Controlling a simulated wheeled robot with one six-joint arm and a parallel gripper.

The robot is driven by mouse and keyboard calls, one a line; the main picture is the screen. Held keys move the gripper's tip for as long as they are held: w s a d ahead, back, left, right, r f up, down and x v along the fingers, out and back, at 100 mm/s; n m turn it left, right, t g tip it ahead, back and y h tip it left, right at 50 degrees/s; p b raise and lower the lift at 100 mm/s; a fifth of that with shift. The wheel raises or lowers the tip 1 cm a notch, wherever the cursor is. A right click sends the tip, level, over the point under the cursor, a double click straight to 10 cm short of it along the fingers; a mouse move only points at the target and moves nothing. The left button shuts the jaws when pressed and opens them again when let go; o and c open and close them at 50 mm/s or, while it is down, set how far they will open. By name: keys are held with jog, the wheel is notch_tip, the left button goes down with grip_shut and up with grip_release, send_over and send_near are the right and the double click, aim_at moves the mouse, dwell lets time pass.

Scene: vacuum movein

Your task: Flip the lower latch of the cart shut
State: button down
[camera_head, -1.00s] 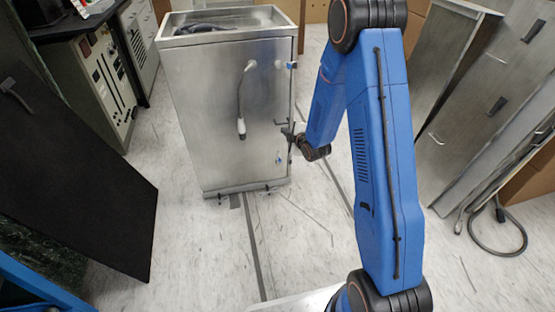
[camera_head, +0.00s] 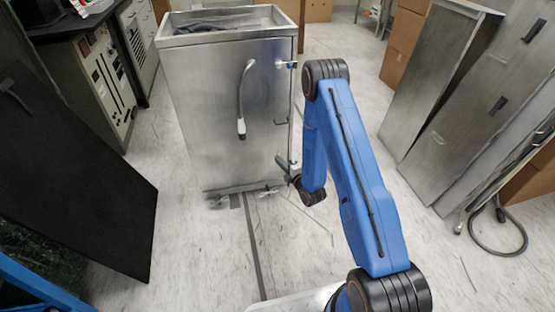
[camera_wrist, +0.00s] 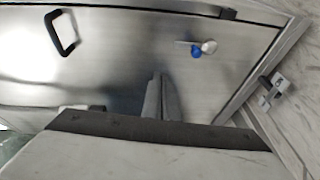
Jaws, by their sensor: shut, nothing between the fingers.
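The cart (camera_head: 225,120) is a tall steel cabinet with an open basin on top. Its lower latch (camera_wrist: 203,48) shows in the wrist view as a blue knob beside a pale round piece on the door, near the cart's bottom edge. In the head view my gripper hides this latch. My gripper (camera_head: 282,161) is shut and empty, in front of the lower right part of the door. In the wrist view its fingertips (camera_wrist: 160,82) lie below and left of the latch in the picture, seemingly apart from it. The upper latch (camera_head: 287,65) is near the top right corner.
A black door handle (camera_wrist: 62,33) is on the cart door. A hose (camera_head: 243,95) hangs on the front. A caster (camera_wrist: 273,90) shows at the bottom.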

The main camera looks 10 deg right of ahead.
aim_at(266, 155)
jog(key=shift+n+t, duration=0.4)
jog(key=shift+t, duration=0.1)
jog(key=shift+s+a+f, duration=0.1)
jog(key=shift+s+f, duration=0.35)
jog(key=shift+f, duration=0.25)
jog(key=shift+s+d+f, duration=0.1)
jog(key=shift+s+f, duration=0.35)
jog(key=shift+f, duration=0.3)
jog(key=shift+s+a+f, duration=0.1)
jog(key=shift+s+f, duration=0.35)
jog(key=shift+f, duration=0.25)
jog(key=shift+w, duration=0.15)
jog(key=x, duration=1)
jog(key=shift+a+r, duration=0.1)
jog(key=shift+a, duration=0.05)
jog(key=d, duration=0.2)
jog(key=shift+d, duration=1)
